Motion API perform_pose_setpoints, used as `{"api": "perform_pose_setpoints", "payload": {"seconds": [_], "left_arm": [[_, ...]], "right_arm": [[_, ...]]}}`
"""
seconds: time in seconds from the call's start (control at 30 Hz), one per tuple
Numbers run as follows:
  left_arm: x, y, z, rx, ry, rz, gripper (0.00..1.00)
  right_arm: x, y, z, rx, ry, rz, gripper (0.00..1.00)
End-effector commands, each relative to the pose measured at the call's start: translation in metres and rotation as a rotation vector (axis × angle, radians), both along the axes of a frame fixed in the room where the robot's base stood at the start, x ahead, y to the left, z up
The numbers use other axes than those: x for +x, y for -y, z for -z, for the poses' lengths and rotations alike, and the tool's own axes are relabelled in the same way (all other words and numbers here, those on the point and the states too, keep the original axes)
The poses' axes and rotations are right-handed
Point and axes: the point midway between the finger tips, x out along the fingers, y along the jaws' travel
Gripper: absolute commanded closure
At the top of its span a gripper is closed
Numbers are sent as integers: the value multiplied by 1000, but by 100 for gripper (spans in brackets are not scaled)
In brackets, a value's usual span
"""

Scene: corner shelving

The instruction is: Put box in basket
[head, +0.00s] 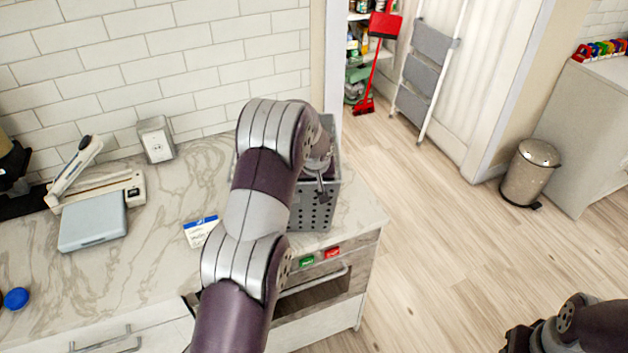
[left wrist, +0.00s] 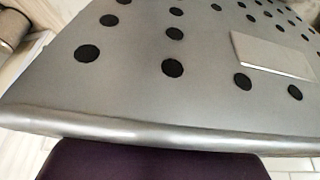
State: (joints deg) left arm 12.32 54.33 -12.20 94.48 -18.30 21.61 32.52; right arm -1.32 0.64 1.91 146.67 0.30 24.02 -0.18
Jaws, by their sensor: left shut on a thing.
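A grey basket (head: 311,215) with round holes stands at the right end of the marble counter. My left arm reaches over it and hides much of it. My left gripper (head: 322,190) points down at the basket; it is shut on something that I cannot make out. In the left wrist view the perforated grey basket wall (left wrist: 130,85) fills most of the picture, close up, with its rim across the lower part. No box shows clearly in the gripper. My right gripper (head: 518,340) is at the bottom right, partly cut off; its fingers cannot be read.
A small white-and-blue pack (head: 201,231) lies on the counter left of my arm. A grey-blue flat case (head: 93,222) and a white device (head: 100,188) are further left. A bin (head: 530,172) stands on the floor. A red broom (head: 372,75) and ladder are behind.

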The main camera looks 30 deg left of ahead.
Motion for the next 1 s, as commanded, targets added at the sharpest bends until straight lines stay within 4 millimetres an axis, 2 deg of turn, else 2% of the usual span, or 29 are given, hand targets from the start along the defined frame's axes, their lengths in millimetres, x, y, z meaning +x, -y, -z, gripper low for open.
{"api": "perform_pose_setpoints", "payload": {"seconds": [0.37, 0.4, 0.43, 0.47, 0.77, 0.9, 0.93, 1.0], "left_arm": [[1, 0, 6, 0, 2, 0, 100], [0, 0, 7, 0, 0, 0, 43], [0, 0, 7, 0, 0, 0, 33], [0, 0, 7, 0, 0, 0, 30], [0, 0, 4, 0, 0, 0, 30], [0, 0, -14, 0, 0, 0, 30], [-2, 1, -11, 1, 2, 0, 30], [-6, 4, -23, 2, 5, 0, 30]], "right_arm": [[0, 0, 8, 0, 0, 0, 57], [0, 0, 8, 0, 0, 0, 57], [0, 0, 8, 0, 0, 0, 57], [0, 0, 8, 0, 0, 0, 57], [0, 0, 6, 0, 0, 0, 57], [0, 0, -14, 0, 0, 0, 57], [0, 0, -5, 0, 1, 0, 57], [0, 0, 3, 0, 0, 0, 57]]}}
